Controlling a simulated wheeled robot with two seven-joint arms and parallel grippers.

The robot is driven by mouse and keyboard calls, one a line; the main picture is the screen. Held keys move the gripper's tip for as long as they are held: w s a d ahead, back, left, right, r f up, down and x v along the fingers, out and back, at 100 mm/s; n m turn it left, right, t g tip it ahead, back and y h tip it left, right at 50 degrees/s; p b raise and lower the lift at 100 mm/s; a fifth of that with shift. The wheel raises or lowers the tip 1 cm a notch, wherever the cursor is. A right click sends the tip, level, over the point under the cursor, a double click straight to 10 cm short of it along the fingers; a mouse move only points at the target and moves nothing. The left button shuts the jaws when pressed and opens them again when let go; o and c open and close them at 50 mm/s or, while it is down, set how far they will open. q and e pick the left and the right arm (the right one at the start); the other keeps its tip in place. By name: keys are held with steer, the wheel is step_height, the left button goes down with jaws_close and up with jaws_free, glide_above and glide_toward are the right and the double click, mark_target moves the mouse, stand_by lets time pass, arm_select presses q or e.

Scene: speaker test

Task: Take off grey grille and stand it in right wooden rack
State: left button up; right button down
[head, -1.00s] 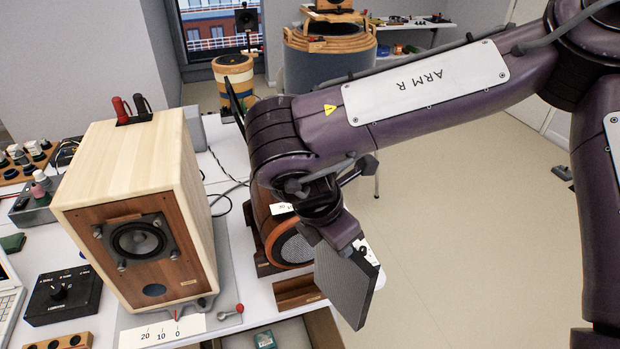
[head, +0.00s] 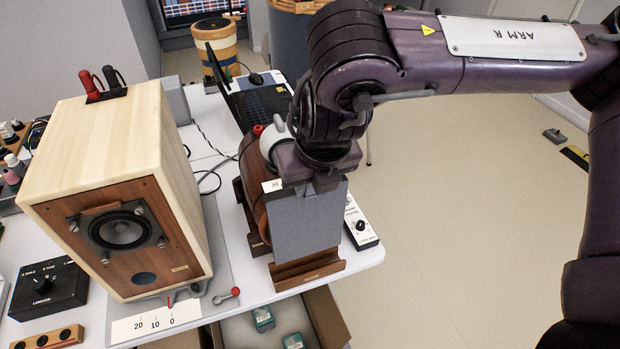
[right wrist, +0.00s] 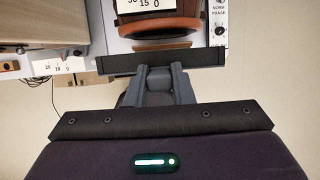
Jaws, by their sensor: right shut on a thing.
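The grey grille (head: 306,222) is a flat panel held upright by my right gripper (head: 318,178), which is shut on its top edge. In the right wrist view, the jaws (right wrist: 165,72) close on the grille's dark edge (right wrist: 120,62). In the head view the grille's lower edge is at the right wooden rack (head: 308,270), a low brown block at the table's front right. Whether the grille is seated in the rack or just above or behind its front piece, I cannot tell. The pale wooden speaker (head: 120,215) shows its bare front with the driver exposed. My left gripper is out of view.
A round wooden speaker, mostly hidden, stands behind the grille with another wooden rack (head: 258,243) beside it. A white control box (head: 359,222) lies close to the grille's right. A red-knobbed lever (head: 235,292) and a scale card (head: 155,322) lie before the pale speaker. An open box (head: 328,315) sits below the table edge.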

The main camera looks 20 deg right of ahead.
mark_target(309, 214)
step_height(309, 214, down, 3)
steer(key=shift+b, duration=1.25)
steer(key=shift+f+b, duration=0.6)
steer(key=shift+f, duration=0.45)
steer(key=shift+p, duration=0.45)
steer(key=shift+f+b, duration=0.9)
steer(key=shift+f, duration=0.4)
stand_by(0.8)
stand_by(0.8)
